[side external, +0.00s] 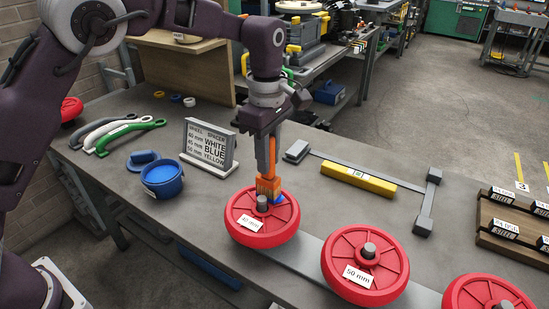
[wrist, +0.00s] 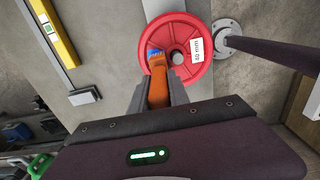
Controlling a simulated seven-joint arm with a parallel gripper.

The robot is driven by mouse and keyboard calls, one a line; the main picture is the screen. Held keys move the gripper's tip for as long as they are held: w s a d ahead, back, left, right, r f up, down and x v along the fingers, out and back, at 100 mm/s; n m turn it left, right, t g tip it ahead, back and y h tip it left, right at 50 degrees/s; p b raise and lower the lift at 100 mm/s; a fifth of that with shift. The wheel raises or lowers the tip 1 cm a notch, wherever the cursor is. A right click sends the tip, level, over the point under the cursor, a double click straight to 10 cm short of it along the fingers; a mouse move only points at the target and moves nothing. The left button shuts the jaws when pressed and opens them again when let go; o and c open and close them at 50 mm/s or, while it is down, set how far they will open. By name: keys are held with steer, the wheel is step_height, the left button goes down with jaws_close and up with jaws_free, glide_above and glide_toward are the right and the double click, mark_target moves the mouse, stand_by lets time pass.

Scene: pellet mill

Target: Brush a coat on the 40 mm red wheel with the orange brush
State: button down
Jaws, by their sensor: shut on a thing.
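My gripper (side external: 266,137) is shut on the upright orange brush (side external: 267,183), bristles down. In the wrist view my gripper (wrist: 160,90) has the orange brush (wrist: 159,85) between its fingers. The bristle end is over the 40 mm red wheel (side external: 237,203) and looks to be at its face, beside the hub; I cannot tell for sure if it touches. Blue colour shows at the bristle tips. The red wheel (wrist: 200,70) with its "40 mm" label also shows in the wrist view. A blue pot (side external: 163,187) stands left of the wheel, its blue lid beside it.
A 50 mm red wheel (side external: 388,265) and another red wheel (side external: 484,294) sit to the right. A sign (side external: 210,149) lists sizes and spacer colours. Several handles (side external: 125,130) lie at the left. A yellow bar (side external: 358,178) lies behind, and a block rack (side external: 500,246) is at the right.

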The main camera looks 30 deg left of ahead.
steer(key=shift+a, duration=0.4)
steer(key=shift+r, duration=3.5)
